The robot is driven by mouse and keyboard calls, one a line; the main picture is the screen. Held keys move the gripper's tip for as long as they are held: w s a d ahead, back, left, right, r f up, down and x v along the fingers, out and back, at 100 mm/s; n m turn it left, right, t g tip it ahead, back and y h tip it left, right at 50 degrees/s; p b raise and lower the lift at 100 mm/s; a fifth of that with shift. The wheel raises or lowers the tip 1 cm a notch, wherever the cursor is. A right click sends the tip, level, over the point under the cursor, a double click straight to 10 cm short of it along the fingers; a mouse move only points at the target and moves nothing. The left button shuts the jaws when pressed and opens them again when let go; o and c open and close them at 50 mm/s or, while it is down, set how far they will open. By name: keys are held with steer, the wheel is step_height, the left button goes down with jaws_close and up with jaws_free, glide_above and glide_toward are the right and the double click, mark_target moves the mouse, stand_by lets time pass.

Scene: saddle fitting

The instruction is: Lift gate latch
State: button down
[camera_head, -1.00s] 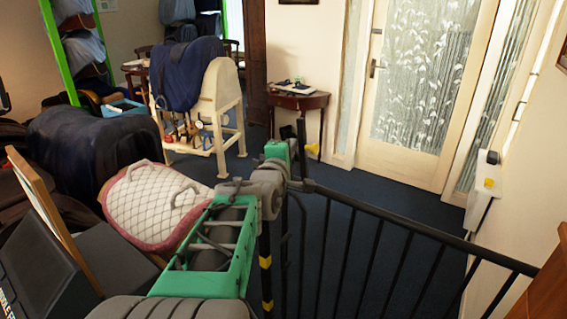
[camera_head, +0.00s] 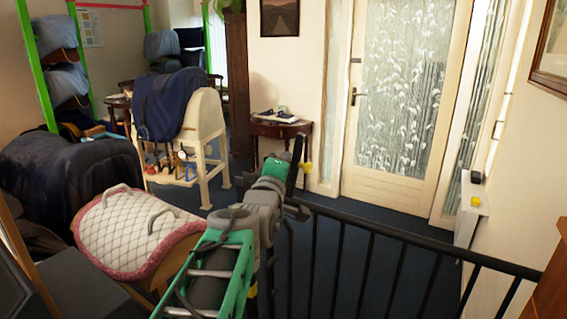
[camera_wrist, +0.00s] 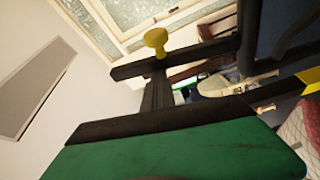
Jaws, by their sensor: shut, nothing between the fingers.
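The black metal gate (camera_head: 400,235) runs from the centre to the lower right in the head view. A small yellow knob (camera_head: 307,167) shows just right of my gripper (camera_head: 297,150), and I take it for the latch knob. In the wrist view the yellow knob (camera_wrist: 156,40) stands on a dark bar, straight beyond the dark fingers of my gripper (camera_wrist: 158,88). The fingers are shut with nothing held. They look very near the knob and bar; whether they touch cannot be told. My gripper partly hides the latch end in the head view.
A quilted saddle pad (camera_head: 135,230) with pink trim lies on a stand left of my arm. A saddle rack (camera_head: 205,120) and small table (camera_head: 280,132) stand beyond. Blue carpet is free behind the gate, before the glazed door (camera_head: 405,110).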

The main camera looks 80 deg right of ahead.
steer(key=shift+s, duration=0.15)
steer(key=a+b, duration=0.4)
steer(key=a, duration=0.3)
steer(key=shift+a+f, duration=0.3)
steer(key=shift+a, duration=0.1)
